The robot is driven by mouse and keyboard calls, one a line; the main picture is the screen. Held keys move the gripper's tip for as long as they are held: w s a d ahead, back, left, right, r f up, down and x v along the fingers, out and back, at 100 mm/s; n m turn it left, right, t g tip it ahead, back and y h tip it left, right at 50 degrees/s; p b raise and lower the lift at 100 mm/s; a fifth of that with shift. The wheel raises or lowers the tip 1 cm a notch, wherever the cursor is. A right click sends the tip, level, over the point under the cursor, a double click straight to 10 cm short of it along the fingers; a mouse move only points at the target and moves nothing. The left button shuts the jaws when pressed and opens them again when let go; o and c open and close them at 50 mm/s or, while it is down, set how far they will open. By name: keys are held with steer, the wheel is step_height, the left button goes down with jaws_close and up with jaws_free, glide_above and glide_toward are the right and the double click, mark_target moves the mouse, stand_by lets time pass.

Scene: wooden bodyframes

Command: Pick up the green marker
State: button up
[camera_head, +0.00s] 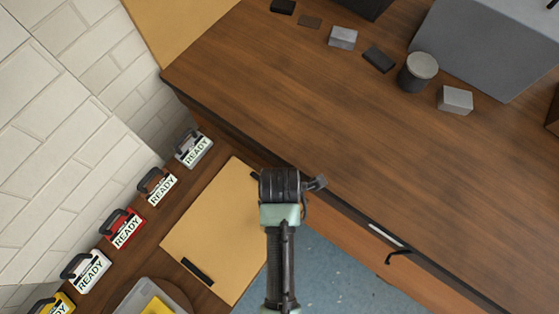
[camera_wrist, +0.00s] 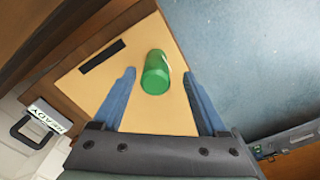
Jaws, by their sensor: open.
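The green marker (camera_wrist: 155,72) shows in the wrist view as a short, thick green cylinder over the tan board (camera_wrist: 150,112). It sits between the fingers of my gripper (camera_wrist: 159,74) in the picture, with gaps on both sides. My gripper is open, its two blue fingers spread and holding nothing. I cannot tell how far the marker is below the fingertips. In the head view my arm comes up from the bottom over the right side of the tan board (camera_head: 205,235), and the marker does not show there.
A black strip (camera_head: 197,271) lies on the board. Several cases labelled READY, including a red one (camera_head: 124,229), line the wall side. A wooden counter (camera_head: 270,90) holds a grey pot (camera_head: 417,72) and small blocks. A grey container (camera_head: 152,299) stands below the board.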

steer(key=shift+w+f, duration=0.15)
steer(key=shift+f, duration=1.2)
steer(key=shift+w+f, duration=0.1)
steer(key=shift+f, duration=1.2)
jaws_close()
